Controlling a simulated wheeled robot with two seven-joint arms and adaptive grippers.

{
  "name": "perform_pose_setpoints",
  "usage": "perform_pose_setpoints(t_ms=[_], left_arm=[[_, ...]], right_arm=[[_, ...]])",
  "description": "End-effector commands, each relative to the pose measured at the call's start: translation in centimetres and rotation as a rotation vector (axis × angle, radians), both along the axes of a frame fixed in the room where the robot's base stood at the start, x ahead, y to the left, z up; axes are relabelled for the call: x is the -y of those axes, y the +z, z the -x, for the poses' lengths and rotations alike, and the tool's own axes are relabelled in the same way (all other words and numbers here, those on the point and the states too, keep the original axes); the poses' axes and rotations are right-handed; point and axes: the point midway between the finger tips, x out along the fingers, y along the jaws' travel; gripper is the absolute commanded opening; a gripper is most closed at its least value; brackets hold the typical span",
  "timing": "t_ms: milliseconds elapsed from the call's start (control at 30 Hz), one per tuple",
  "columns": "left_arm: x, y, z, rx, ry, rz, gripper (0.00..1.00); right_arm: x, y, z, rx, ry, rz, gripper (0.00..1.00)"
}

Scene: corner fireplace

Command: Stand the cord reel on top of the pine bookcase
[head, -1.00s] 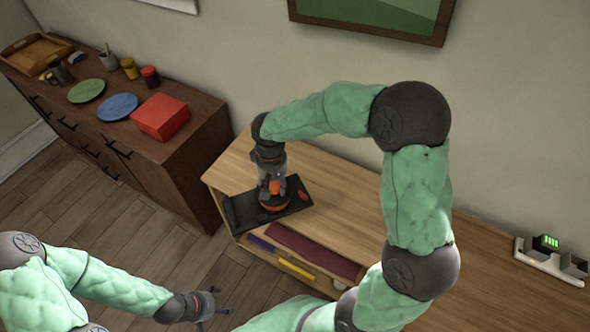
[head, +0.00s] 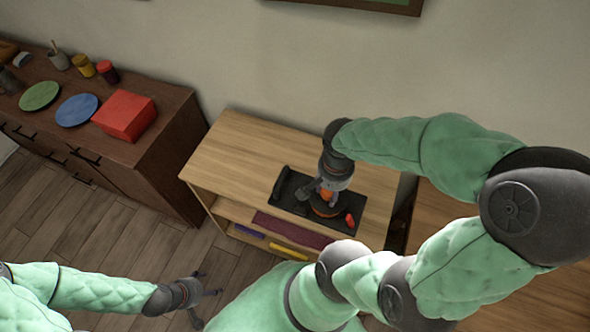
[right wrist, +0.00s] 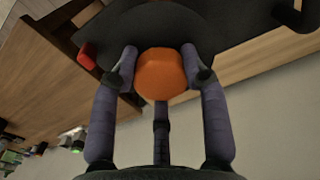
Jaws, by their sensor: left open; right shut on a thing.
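The cord reel appears as a dark flat plate (head: 290,187) with an orange round hub (right wrist: 160,75) and a red part at one end. My right gripper (head: 327,190) is shut on the orange hub from above; the fingers flank it in the right wrist view. The plate lies flat, over the right part of the pine bookcase (head: 235,150) top; I cannot tell whether it touches the wood. My left gripper (head: 199,290) is open and empty, low over the floor in front of the bookcase.
The bookcase's shelf holds a mauve item (head: 292,229) and a yellow one (head: 288,249). The top's left half is clear. A dark sideboard (head: 165,150) with a red box (head: 124,118) and plates stands left. A brown wooden surface (head: 490,285) lies right.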

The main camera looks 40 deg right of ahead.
Motion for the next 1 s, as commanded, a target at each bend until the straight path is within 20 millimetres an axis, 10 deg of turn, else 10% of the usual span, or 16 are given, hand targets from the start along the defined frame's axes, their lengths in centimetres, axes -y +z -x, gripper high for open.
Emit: perform_pose_setpoints(t_ms=[1000], left_arm=[[0.0, -4.2, 0.0, 0.0, 0.0, 0.0, 0.75]], right_arm=[[5.9, -9.2, -11.8, 0.002, -0.005, 0.001, 0.0]])
